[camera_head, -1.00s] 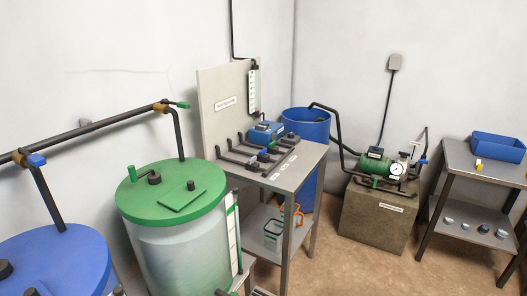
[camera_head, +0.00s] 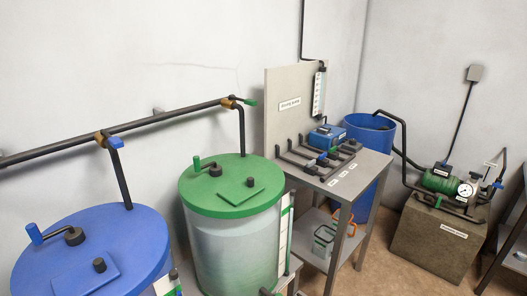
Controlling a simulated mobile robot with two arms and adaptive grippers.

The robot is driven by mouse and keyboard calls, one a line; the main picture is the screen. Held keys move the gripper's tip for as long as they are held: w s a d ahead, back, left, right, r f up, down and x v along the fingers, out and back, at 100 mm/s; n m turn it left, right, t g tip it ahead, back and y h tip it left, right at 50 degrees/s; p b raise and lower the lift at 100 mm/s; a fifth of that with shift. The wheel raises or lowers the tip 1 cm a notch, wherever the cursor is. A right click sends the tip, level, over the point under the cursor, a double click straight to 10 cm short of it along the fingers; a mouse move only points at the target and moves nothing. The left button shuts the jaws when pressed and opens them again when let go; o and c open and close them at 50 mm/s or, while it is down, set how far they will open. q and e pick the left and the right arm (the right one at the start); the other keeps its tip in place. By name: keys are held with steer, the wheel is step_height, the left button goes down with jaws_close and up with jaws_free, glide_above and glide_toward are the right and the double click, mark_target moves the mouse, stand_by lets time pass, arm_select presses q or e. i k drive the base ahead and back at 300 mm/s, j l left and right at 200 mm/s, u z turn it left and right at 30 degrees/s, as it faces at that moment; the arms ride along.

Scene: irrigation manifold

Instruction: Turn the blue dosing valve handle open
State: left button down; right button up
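A blue handle (camera_head: 116,142) sits on a brass-coloured valve at the left on the black wall pipe (camera_head: 165,117), where a branch drops to the blue tank. Another blue handle (camera_head: 34,233) stands on the lid of the blue tank (camera_head: 95,245) at lower left. I cannot tell from any label which is the dosing valve. Neither gripper is in view.
A green-lidded tank (camera_head: 232,200) stands right of the blue tank, with a green handle (camera_head: 251,103) above it. A grey bench (camera_head: 357,172) and blue barrel (camera_head: 368,128) stand beyond. A pump (camera_head: 442,180) sits on a block at right. Brown floor shows between.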

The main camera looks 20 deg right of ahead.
mark_target(322, 156)
steer(key=i+l+u, duration=0.1)
steer(key=l+u, duration=0.35)
steer(key=l, duration=0.3)
steer(key=l+u, duration=0.45)
steer(key=l, duration=0.3)
steer(key=k+l+u, duration=0.2)
steer(key=l+u, duration=0.3)
steer(key=l, duration=0.2)
